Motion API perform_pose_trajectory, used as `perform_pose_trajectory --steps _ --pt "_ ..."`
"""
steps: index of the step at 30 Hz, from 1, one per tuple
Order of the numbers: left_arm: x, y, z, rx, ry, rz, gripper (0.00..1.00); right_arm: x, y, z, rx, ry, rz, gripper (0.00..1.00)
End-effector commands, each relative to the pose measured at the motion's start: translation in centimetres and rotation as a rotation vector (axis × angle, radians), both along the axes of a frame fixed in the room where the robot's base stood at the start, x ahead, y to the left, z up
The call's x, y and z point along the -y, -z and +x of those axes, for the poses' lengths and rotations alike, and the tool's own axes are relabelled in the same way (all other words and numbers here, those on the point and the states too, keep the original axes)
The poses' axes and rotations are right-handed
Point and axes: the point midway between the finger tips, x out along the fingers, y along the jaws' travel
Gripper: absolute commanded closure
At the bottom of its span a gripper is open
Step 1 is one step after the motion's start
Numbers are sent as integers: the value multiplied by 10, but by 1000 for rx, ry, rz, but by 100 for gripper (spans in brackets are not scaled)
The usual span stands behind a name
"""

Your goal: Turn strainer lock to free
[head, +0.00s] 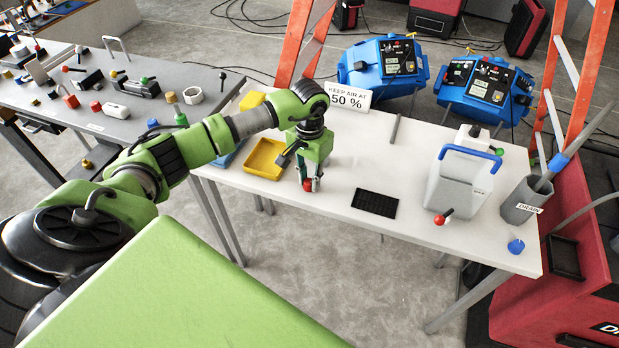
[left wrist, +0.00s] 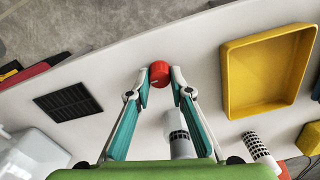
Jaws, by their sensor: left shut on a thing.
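My left gripper (head: 311,181) points down over the white table (head: 340,236). Its fingertips are closed on a round red knob (head: 308,185), which also shows between the fingertips in the left wrist view (left wrist: 158,72). What the knob is joined to is hidden, and I cannot tell its turn position. A pale cylinder with dark slots (left wrist: 181,143), perhaps a strainer, shows between the fingers in the left wrist view, below the knob. A second slotted cylinder (left wrist: 258,148) lies to its right. My right gripper is not in view.
A yellow tray (head: 265,158) stands just left of the gripper. A black slotted mat (head: 375,204) lies to the right. A white container (head: 455,186) with a blue handle and red-knobbed lever (head: 443,217) stands farther right, beside a grey DRAIN cup (head: 522,201).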

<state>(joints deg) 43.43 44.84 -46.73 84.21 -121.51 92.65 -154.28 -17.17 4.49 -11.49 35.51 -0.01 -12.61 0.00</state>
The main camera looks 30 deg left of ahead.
Motion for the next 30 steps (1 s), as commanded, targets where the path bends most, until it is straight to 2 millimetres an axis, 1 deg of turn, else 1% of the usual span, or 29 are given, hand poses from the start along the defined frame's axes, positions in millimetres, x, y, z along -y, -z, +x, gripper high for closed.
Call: perform_pose_trajectory --steps 5,11,18,30 --pt "-1 2 0 1 -62 2 100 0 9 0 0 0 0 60" --pt "-2 3 1 3 -202 2 100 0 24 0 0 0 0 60" --pt "-2 3 1 4 -425 1 100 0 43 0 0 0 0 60" --pt "-3 2 0 4 -805 0 100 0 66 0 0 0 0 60"
